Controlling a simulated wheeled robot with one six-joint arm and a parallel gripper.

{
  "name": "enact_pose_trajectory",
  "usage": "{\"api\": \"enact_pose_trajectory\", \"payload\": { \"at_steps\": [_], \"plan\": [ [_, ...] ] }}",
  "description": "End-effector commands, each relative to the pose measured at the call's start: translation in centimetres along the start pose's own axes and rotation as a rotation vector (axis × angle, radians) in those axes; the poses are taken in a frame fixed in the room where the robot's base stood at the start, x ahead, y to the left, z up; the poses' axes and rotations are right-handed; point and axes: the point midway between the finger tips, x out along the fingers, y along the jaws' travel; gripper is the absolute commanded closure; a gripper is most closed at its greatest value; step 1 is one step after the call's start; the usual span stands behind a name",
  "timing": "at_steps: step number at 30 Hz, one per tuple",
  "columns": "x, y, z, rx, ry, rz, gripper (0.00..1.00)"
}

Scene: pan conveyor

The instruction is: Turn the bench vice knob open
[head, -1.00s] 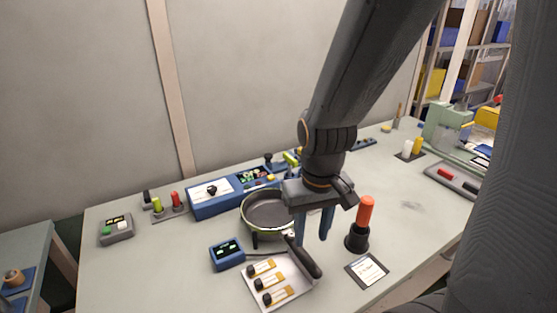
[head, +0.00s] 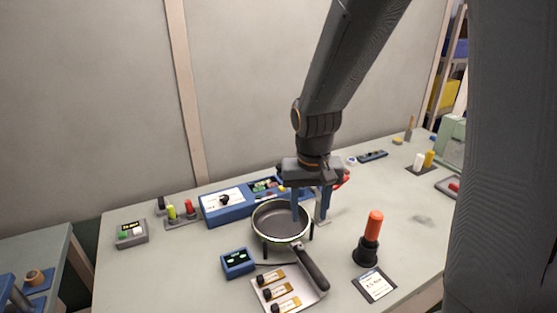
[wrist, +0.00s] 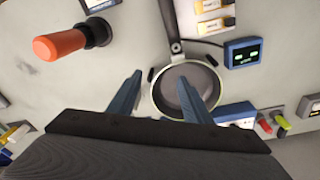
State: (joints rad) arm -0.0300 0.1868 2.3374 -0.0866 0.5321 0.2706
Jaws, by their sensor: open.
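My gripper (head: 309,219) points down with its two blue fingers apart and nothing between them. It is in front of the pan's right side in the head view; its exact height is unclear. In the wrist view my gripper (wrist: 160,77) has its fingertips beside and over the dark round pan (wrist: 188,88). I cannot make out a bench vice or its knob for certain. A small red part (head: 344,179) and a grey upright piece show just behind my gripper, mostly hidden by it.
The pan (head: 281,225) has its handle toward the front, over a tray (head: 314,296) of labelled pieces. An orange-topped black holder (head: 374,226) stands to the right. A blue console (head: 226,209) lies behind the pan. The bench is clear at right centre.

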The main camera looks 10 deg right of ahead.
Motion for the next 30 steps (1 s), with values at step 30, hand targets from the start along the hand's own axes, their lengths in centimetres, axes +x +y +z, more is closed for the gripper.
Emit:
{"api": "enact_pose_trajectory", "payload": {
  "at_steps": [30],
  "plan": [
    [1.9, -8.4, -31.0, 0.892, 0.267, 0.198, 0.55]
  ]
}}
